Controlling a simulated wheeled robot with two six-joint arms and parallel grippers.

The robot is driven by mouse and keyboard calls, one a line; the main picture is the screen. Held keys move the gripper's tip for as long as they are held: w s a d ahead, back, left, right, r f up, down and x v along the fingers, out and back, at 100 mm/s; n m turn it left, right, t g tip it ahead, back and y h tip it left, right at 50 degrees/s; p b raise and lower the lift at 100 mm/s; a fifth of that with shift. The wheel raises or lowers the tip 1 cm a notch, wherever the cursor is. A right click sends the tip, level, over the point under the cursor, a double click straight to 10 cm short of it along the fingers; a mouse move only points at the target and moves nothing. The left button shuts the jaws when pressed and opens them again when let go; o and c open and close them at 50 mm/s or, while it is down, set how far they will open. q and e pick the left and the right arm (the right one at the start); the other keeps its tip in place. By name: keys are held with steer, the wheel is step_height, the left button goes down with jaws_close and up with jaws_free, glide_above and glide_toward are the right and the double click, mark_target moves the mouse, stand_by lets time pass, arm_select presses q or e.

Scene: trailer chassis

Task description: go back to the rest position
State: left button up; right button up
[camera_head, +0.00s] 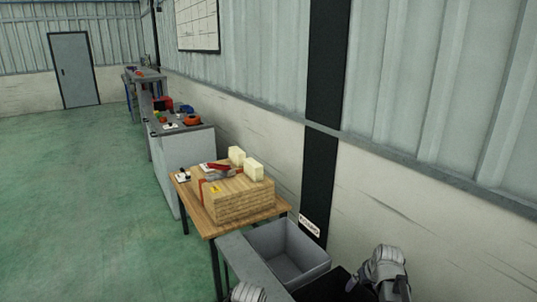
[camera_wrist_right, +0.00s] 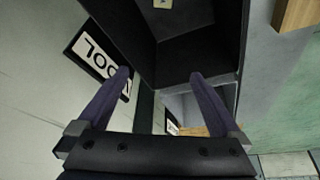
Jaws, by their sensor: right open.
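My right gripper (camera_wrist_right: 160,78) is open in the right wrist view, with its two fingers spread wide apart and nothing between them. Beyond the fingertips is a dark box-like opening (camera_wrist_right: 197,55). In the head view my right arm is at the bottom right edge, beside the wall and right of the grey bin (camera_head: 290,250). Only a rounded grey piece of my left arm shows at the bottom edge of the head view; its gripper is out of frame.
A wooden table (camera_head: 208,224) holds a wooden block (camera_head: 235,204), two pale blocks and a red-handled tool (camera_head: 217,168). A grey workbench (camera_head: 185,155) with several items stands behind it. The wall (camera_head: 430,200) is close on the right. Green floor (camera_head: 80,200) is open on the left.

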arm_select(q)
step_height(320, 180, down, 3)
steer(key=shift+r+b, duration=0.2)
steer(key=shift+b, duration=0.6)
arm_select(e)
steer(key=x, duration=0.3)
steer(key=shift+w+r, duration=0.1)
arm_select(q)
steer(key=shift+f, duration=0.1)
